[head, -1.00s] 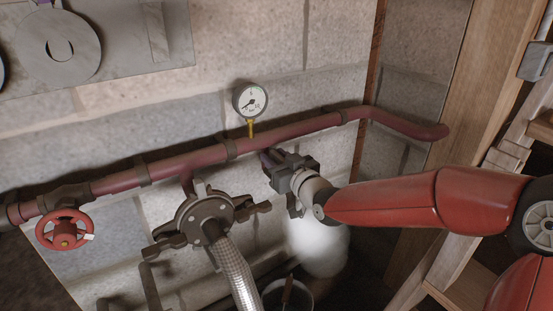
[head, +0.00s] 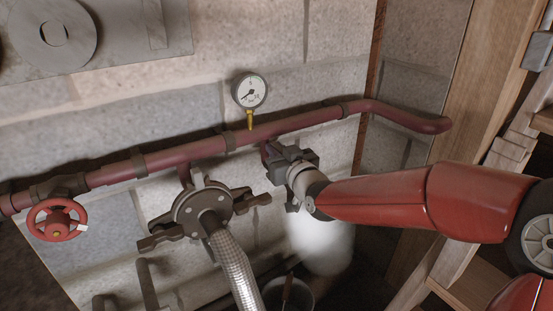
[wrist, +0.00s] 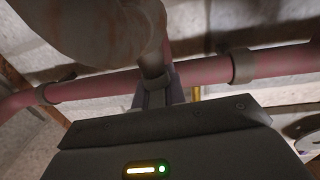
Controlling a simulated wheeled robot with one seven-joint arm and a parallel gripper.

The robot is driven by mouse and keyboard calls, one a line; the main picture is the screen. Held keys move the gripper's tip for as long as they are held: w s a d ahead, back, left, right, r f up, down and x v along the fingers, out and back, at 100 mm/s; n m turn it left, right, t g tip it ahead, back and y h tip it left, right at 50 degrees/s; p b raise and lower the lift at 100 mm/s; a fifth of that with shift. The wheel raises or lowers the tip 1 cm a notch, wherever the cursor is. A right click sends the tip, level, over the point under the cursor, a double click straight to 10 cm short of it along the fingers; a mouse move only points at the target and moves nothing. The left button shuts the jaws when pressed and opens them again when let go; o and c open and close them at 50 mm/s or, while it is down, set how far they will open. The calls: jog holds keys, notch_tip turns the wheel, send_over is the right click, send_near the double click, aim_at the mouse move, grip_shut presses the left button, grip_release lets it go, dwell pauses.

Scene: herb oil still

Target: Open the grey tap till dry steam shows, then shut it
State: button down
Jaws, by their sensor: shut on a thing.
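My gripper (head: 272,158) is at the short branch under the red pipe (head: 310,118), right of the gauge, shut on the grey tap. My gripper's body hides most of the tap in the head view. In the wrist view the tap's grey stem (wrist: 151,64) shows between my fingers (wrist: 156,96), just below the pipe. A thick white steam cloud (head: 322,244) hangs below my gripper, above and beside a bucket (head: 298,291). The steam is opaque white. A pale brownish blurred shape fills the top left of the wrist view; I cannot tell what it is.
A pressure gauge (head: 249,90) stands on the pipe. A red handwheel (head: 57,219) is at the left. A dark clamped flange (head: 203,210) with a braided hose (head: 234,268) is left of my gripper. Wooden framing (head: 450,110) stands at the right.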

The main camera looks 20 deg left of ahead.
jog(key=b, duration=0.1)
jog(key=m+t+h+b, duration=0.1)
jog(key=b, duration=0.1)
jog(key=shift+s+a+f+h, duration=0.1)
jog(key=shift+f+h, duration=0.2)
jog(key=shift+f, duration=0.05)
jog(key=shift+r+m+t+h+b, duration=0.2)
jog(key=shift+m+t+h+b, duration=0.45)
jog(key=shift+b, duration=0.35)
jog(key=shift+r+m+t+h, duration=0.25)
jog(key=shift+m+t+h, duration=0.3)
jog(key=shift+m+h, duration=0.45)
jog(key=shift+w+d+h+p, duration=0.25)
jog(key=shift+h+p, duration=0.15)
jog(key=shift+h, duration=0.25)
jog(key=shift+d+m+t+h, duration=0.1)
jog(key=shift+m+t+h, duration=0.2)
jog(key=shift+m, duration=0.05)
jog(key=c, duration=1.5)
grip_release()
jog(key=shift+o, duration=0.2)
jog(key=shift+s+f, duration=0.1)
